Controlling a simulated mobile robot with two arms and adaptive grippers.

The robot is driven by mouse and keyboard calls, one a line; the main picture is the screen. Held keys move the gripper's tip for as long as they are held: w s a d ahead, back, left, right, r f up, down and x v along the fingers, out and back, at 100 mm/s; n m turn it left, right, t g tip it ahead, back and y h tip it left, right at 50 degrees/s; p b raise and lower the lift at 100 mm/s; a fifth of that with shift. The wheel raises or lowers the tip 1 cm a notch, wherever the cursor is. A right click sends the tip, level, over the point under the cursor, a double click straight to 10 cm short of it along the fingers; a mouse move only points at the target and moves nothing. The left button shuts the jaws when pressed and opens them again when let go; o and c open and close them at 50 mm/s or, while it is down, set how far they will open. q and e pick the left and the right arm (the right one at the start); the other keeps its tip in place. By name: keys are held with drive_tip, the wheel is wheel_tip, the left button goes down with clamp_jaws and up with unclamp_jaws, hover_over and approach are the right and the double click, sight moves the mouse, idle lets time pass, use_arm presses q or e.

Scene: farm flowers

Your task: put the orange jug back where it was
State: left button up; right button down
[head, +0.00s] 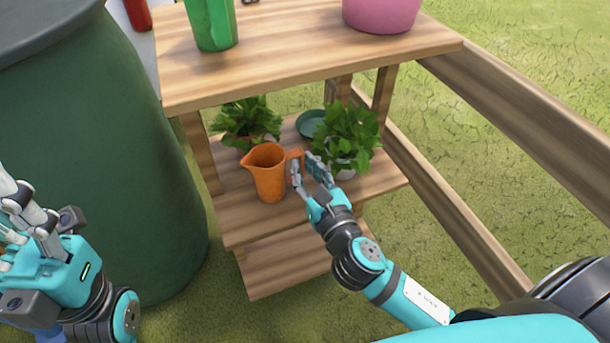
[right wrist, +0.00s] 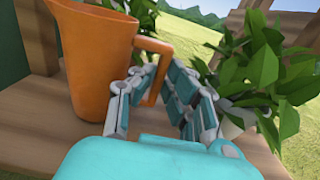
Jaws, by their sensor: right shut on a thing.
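The orange jug (head: 268,174) is upright at the middle shelf (head: 236,218) of a wooden stand, with its handle toward the right. It also shows upright in the right wrist view (right wrist: 92,70). My right gripper (head: 305,168) is shut on the jug's handle; its fingers lie on both sides of the handle in the right wrist view (right wrist: 155,92). I cannot tell for sure whether the jug's base touches the shelf. My left gripper (head: 25,205) is at the left edge of the head view, away from the stand, and I see nothing in it.
Potted plants stand behind the jug at left (head: 248,122) and close right (head: 346,138), near my right gripper. A dark green dish (head: 309,124) lies between them. A green jug (head: 211,22) and pink pot (head: 381,12) are above. A big green barrel (head: 95,150) stands left.

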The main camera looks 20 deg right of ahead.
drive_tip(key=shift+f, duration=0.1)
drive_tip(key=shift+f, duration=0.15)
drive_tip(key=c, duration=1.4)
unclamp_jaws()
